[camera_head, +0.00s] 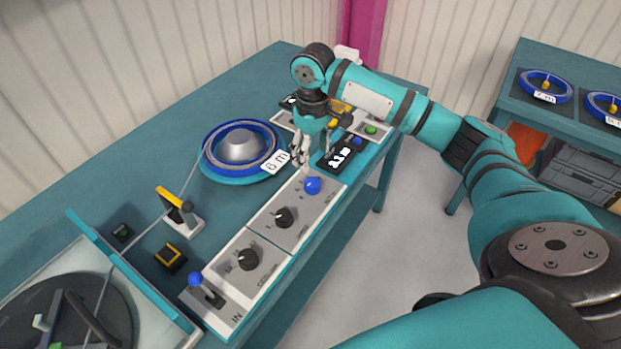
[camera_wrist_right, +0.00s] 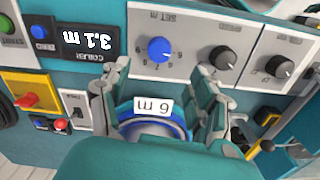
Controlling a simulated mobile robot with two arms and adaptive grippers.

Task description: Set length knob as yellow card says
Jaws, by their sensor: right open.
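The blue knob (camera_head: 313,186) sits on the grey panel along the table's front edge. In the right wrist view the blue knob (camera_wrist_right: 160,50) has numbers around it and the lettering "SET M". My right gripper (camera_head: 312,158) is open and empty, above the panel beside the knob and apart from it. Its two fingers (camera_wrist_right: 160,80) show spread in the right wrist view. A black display (camera_head: 341,157) reads 3.1 m. I cannot make out a yellow card in either view. My left gripper is out of view.
Two black knobs (camera_head: 284,217) (camera_head: 247,259) and a blue-tipped lever (camera_head: 196,280) line the panel. A yellow-topped cable guide (camera_head: 175,200) stands left. More reels (camera_head: 545,86) lie on the right table.

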